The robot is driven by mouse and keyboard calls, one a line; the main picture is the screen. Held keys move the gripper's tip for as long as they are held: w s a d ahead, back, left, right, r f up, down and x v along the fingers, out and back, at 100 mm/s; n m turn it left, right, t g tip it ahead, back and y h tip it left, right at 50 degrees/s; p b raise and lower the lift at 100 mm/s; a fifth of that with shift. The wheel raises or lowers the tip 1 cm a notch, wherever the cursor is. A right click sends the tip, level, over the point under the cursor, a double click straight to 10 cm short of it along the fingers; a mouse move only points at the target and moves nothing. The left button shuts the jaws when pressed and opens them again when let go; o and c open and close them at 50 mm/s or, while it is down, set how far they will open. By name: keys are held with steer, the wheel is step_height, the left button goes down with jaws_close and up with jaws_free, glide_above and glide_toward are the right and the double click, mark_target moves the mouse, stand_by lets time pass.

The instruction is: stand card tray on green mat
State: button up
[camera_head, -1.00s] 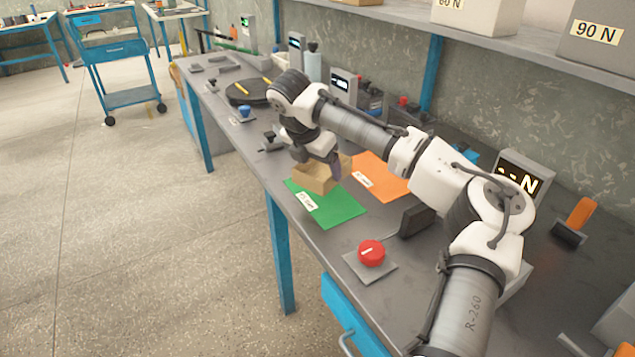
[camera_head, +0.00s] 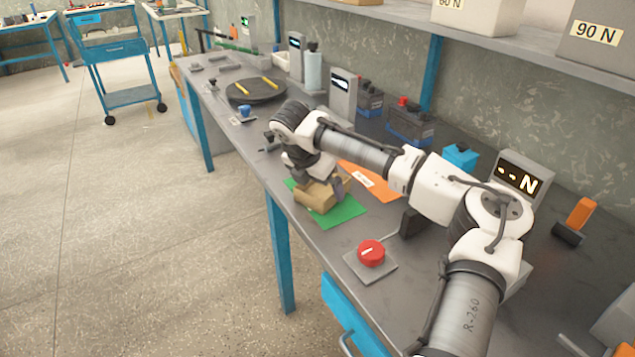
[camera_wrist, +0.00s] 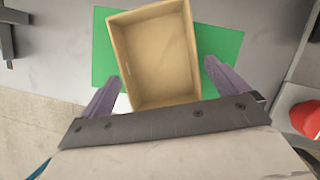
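The card tray (camera_head: 313,201) is an open brown cardboard box. It sits upright on the green mat (camera_head: 345,211), near the mat's left part in the head view. In the wrist view the tray (camera_wrist: 155,55) looks empty and slightly turned relative to the mat (camera_wrist: 222,42). My gripper (camera_wrist: 160,68) is open, with a purple finger on each side of the tray. A thin gap shows at the left finger and a wider one at the right. In the head view my gripper (camera_head: 318,180) is low over the tray. The mat's white label is mostly hidden.
An orange mat (camera_head: 372,183) lies just behind, partly covered by my arm. A red button (camera_head: 371,252) on a grey plate is nearer the front. A blue-knobbed item (camera_head: 245,112) and a dark round plate (camera_head: 257,91) stand farther left. Batteries (camera_head: 409,122) line the back.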

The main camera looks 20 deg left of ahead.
steer(key=shift+r, duration=0.1)
steer(key=v, duration=1.2)
